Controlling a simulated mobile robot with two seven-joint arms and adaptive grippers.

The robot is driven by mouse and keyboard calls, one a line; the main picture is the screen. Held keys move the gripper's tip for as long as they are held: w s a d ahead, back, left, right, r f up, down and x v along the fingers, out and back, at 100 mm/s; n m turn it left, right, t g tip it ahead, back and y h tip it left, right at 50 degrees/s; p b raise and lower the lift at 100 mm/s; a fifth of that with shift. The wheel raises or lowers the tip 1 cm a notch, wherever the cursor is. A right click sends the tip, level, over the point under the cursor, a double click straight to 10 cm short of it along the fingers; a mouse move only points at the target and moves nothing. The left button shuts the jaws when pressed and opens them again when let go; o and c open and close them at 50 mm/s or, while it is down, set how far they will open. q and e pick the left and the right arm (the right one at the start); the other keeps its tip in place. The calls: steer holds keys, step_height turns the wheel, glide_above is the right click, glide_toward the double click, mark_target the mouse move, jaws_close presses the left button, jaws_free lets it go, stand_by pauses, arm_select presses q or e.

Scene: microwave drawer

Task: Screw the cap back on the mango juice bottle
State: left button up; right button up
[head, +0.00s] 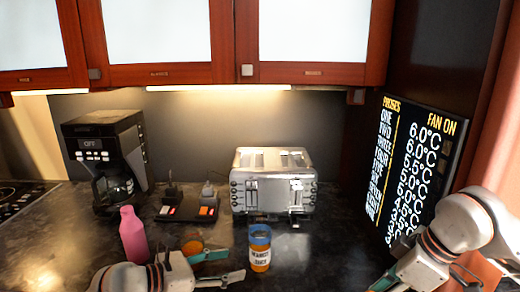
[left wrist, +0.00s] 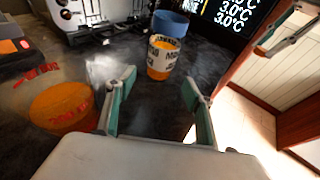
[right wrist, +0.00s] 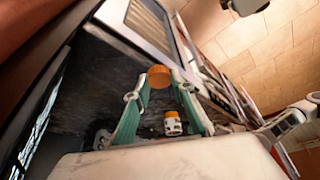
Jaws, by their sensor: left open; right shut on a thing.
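The mango juice bottle (head: 260,258), orange with a white label, stands upright on the dark counter. It also shows in the left wrist view (left wrist: 160,62) and the right wrist view (right wrist: 172,124). My left gripper (head: 236,263) is open and empty just left of the bottle in the head view. In the left wrist view, its fingers (left wrist: 159,82) point toward the bottle without touching it. My right gripper (right wrist: 157,84) is shut on the orange cap (right wrist: 159,76), held at the fingertips apart from the bottle. The cap also shows in the left wrist view (left wrist: 260,50).
A blue cylinder (left wrist: 169,22) is close behind the bottle. A round orange object (left wrist: 62,107) lies left of my left gripper. A pink bottle (head: 133,233), coffee maker (head: 108,150) and toaster (head: 272,185) stand on the counter. A display panel (head: 425,165) is at the right.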

mark_target(251, 260)
arm_select(q)
steer(key=b+x, duration=0.2)
steer(key=x, duration=0.5)
steer(key=shift+w+d, duration=0.1)
steer(key=shift+d, duration=0.1)
arm_select(e)
step_height(251, 260, down, 2)
steer(key=shift+f, duration=0.1)
arm_select(q)
steer(key=shift+x, duration=1.15)
arm_select(e)
steer(key=shift+f, duration=0.1)
arm_select(q)
steer(key=shift+f, duration=0.1)
steer(key=c, duration=0.7)
